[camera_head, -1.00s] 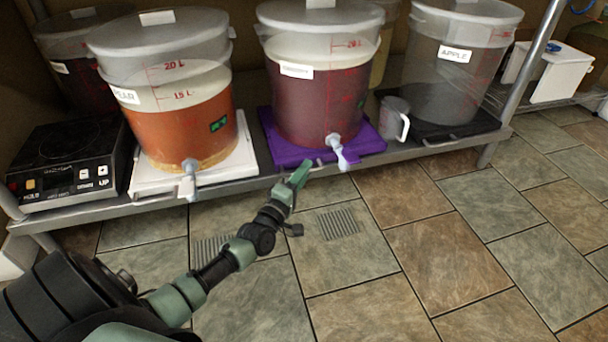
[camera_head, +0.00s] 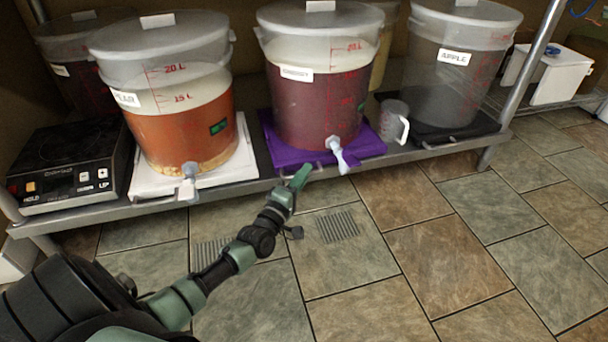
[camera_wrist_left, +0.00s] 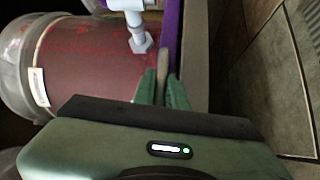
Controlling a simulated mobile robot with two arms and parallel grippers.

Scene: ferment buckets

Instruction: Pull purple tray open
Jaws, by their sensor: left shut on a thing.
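The purple tray (camera_head: 368,146) lies on the metal shelf under a bucket of dark red liquid (camera_head: 310,105) with a white spigot (camera_head: 337,150). A small metal handle sits at the tray's front edge. My left gripper (camera_head: 300,177) reaches to that front edge from below left. In the left wrist view, the gripper (camera_wrist_left: 163,88) is shut on the handle (camera_wrist_left: 162,62), beside the purple edge (camera_wrist_left: 171,30). The fingers partly hide the handle in the head view. My right gripper is not in view.
A white tray (camera_head: 150,184) with an orange-liquid bucket (camera_head: 180,120) stands left, beside a black hot plate (camera_head: 70,165). A clear measuring cup (camera_head: 392,120) and the apple bucket (camera_head: 450,85) stand right. The tiled floor (camera_head: 420,240) in front is clear.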

